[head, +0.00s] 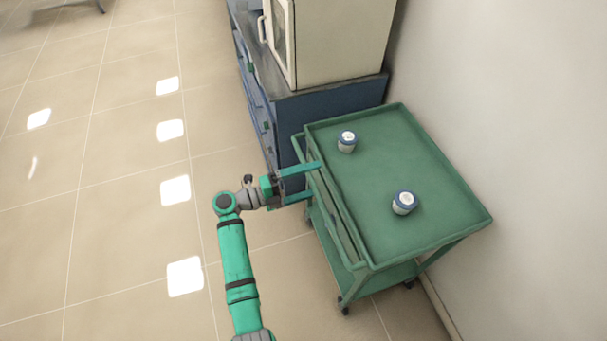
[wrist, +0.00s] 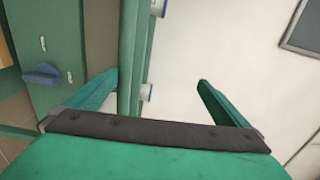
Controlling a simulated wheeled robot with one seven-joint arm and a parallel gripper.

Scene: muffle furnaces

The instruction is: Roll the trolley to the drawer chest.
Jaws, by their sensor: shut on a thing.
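The green trolley (head: 380,185) stands right beside the near end of the blue drawer chest (head: 335,107). Whether they touch cannot be seen. My gripper (head: 315,180) reaches the trolley's left side, its fingers on either side of the side rail. It is shut on this trolley handle (head: 327,205). In the wrist view the fingers (wrist: 158,78) stand well apart, with the trolley's green edge (wrist: 126,60) between them, nearer the left finger. Two white jars with blue lids, one farther back (head: 346,141) and one nearer (head: 404,202), stand upright on the trolley top.
A cream furnace (head: 340,40) with a handled door stands on the drawer chest. A pale wall (head: 520,110) runs close along the trolley's right side. The tiled floor (head: 110,200) to the left is clear.

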